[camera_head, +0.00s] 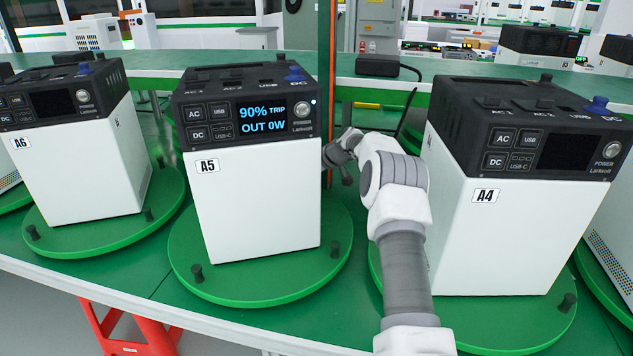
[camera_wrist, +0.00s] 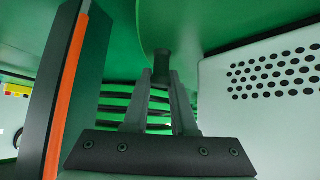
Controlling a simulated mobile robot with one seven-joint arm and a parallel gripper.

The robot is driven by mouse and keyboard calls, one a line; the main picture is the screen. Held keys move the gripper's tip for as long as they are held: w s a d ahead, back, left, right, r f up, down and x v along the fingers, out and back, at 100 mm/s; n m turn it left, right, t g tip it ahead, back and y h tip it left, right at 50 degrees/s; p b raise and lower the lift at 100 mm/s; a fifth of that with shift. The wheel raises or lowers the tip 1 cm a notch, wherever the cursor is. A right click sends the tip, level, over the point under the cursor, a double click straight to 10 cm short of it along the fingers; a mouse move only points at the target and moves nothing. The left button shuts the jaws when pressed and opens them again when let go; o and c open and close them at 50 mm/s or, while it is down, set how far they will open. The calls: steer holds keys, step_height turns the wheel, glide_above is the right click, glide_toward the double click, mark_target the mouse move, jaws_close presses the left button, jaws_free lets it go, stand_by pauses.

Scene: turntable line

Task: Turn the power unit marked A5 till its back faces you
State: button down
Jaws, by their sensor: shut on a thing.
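The power unit marked A5 (camera_head: 258,185) stands upright on a round green turntable (camera_head: 270,290), its labelled front towards me. Its lit display (camera_head: 262,118) reads 90% TRIP, OUT 0W. Dark pegs stand on the turntable's rim, one at front left (camera_head: 197,273) and one at right (camera_head: 334,248). My arm reaches past the unit's right side in the head view; the fingertips are hidden there. In the wrist view my gripper (camera_wrist: 161,80) is shut on a dark peg (camera_wrist: 162,62) at a green turntable's edge. A white perforated panel (camera_wrist: 285,110) is close beside it.
Unit A6 (camera_head: 85,165) stands on its own turntable to the left, and unit A4 (camera_head: 510,230) to the right of my arm. An orange-edged post (camera_wrist: 65,90) is close at the wrist view's left. A black box with cable (camera_head: 377,65) lies behind.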

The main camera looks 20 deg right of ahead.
steer(key=w+a, duration=0.2)
steer(key=shift+w+a, duration=0.35)
steer(key=shift+w+a+p, duration=0.25)
steer(key=shift+a+p, duration=0.05)
steer(key=shift+a, duration=0.05)
steer(key=c, duration=0.7)
jaws_free()
steer(key=p+v, duration=0.1)
steer(key=v, duration=1.6)
steer(key=shift+s+d+r, duration=0.1)
steer(key=shift+d, duration=0.1)
